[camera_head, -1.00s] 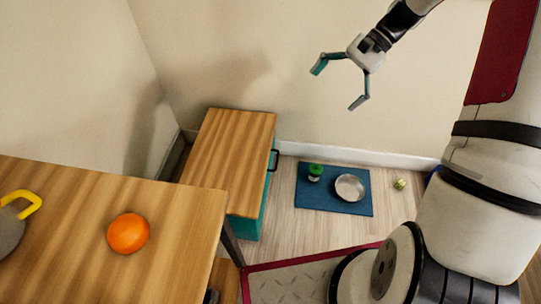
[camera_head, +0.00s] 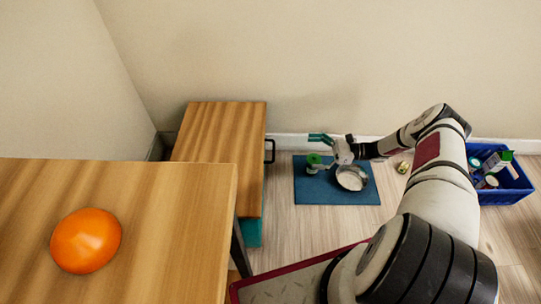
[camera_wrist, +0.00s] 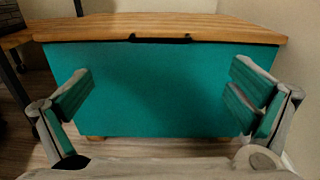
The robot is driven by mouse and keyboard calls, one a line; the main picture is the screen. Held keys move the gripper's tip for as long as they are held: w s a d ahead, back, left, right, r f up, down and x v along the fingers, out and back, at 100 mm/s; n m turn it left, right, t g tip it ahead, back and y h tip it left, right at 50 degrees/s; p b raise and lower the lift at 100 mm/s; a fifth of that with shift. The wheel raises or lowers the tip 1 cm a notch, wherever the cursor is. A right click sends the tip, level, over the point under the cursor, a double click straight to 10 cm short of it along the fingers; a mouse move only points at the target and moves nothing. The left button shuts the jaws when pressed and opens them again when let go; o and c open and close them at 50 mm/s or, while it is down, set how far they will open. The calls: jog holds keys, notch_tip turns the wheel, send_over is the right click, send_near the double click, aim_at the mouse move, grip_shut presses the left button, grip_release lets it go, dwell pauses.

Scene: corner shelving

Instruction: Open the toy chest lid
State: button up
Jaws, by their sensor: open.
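The toy chest has a teal body (camera_wrist: 160,95) and a wooden lid (camera_head: 218,135). The lid lies flat and closed on the body. A black handle (camera_head: 269,151) sticks out at the lid's right edge in the head view. The handle (camera_wrist: 160,40) also shows at the lid's front edge in the wrist view. My gripper (camera_head: 316,152) is open and empty, to the right of the handle and apart from it. In the wrist view my gripper (camera_wrist: 163,88) faces the teal front, its fingers spread wide, with the handle above and between them.
A wooden table (camera_head: 160,250) with an orange (camera_head: 86,240) stands in front of the chest. A blue crate (camera_head: 507,192) of groceries stands at the right, by the wall.

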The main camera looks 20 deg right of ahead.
aim_at(274, 150)
jog(key=b+x, duration=0.2)
jog(key=x, duration=1.1)
jog(key=shift+w+a+f, duration=0.1)
jog(key=shift+a+f, duration=0.05)
jog(key=shift+a, duration=0.2)
